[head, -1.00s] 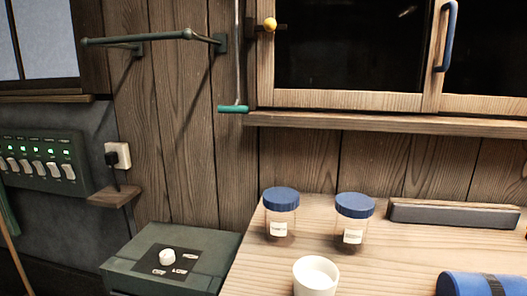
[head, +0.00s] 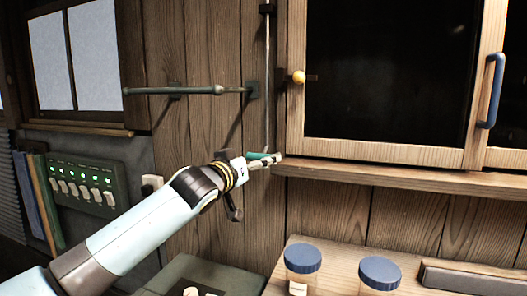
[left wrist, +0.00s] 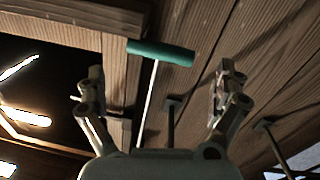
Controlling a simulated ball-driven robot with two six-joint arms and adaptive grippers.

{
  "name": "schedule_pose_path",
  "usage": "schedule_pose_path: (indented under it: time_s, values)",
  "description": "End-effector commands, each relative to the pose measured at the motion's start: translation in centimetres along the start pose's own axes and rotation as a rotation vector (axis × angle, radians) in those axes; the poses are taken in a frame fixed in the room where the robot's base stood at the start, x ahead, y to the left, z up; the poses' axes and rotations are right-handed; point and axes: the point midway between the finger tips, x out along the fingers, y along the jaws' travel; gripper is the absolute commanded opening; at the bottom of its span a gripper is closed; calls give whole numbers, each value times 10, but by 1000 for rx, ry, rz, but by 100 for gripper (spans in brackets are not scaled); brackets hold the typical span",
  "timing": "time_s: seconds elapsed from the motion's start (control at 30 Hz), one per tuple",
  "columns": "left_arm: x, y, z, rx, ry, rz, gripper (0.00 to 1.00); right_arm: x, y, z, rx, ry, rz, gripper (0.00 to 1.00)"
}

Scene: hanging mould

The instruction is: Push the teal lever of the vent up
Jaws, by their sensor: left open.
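The vent's teal lever handle (head: 260,156) is at the lower end of a thin upright metal rod, left of the cabinet's bottom corner. It also shows as a teal crossbar (left wrist: 161,52) in the left wrist view. My left gripper (head: 268,162) reaches it from the lower left and partly covers it in the head view. In the left wrist view the left gripper (left wrist: 160,84) is open, its fingers spread, with the bar beyond them and the rod running between them. I cannot tell whether they touch. My right gripper is not in view.
The wooden cabinet (head: 385,154) and the shelf ledge (head: 400,178) are just right of the lever. A green wall bar (head: 180,91) sticks out at the left. Blue-lidded jars (head: 303,257) stand on the table below. A switch panel (head: 88,182) is at the left.

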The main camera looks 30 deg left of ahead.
Motion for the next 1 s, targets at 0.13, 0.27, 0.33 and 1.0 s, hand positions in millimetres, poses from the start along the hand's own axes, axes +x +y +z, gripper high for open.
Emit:
schedule_pose_path:
  time_s: [0.13,0.27,0.33,1.0]
  values:
    - [28,1,-2,-3,1,-1,100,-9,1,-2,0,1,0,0]
    - [44,0,-1,-1,0,0,100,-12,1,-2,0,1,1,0]
    - [49,0,0,0,-1,-1,100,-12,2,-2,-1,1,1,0]
    - [53,0,0,1,0,0,57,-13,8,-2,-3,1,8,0]
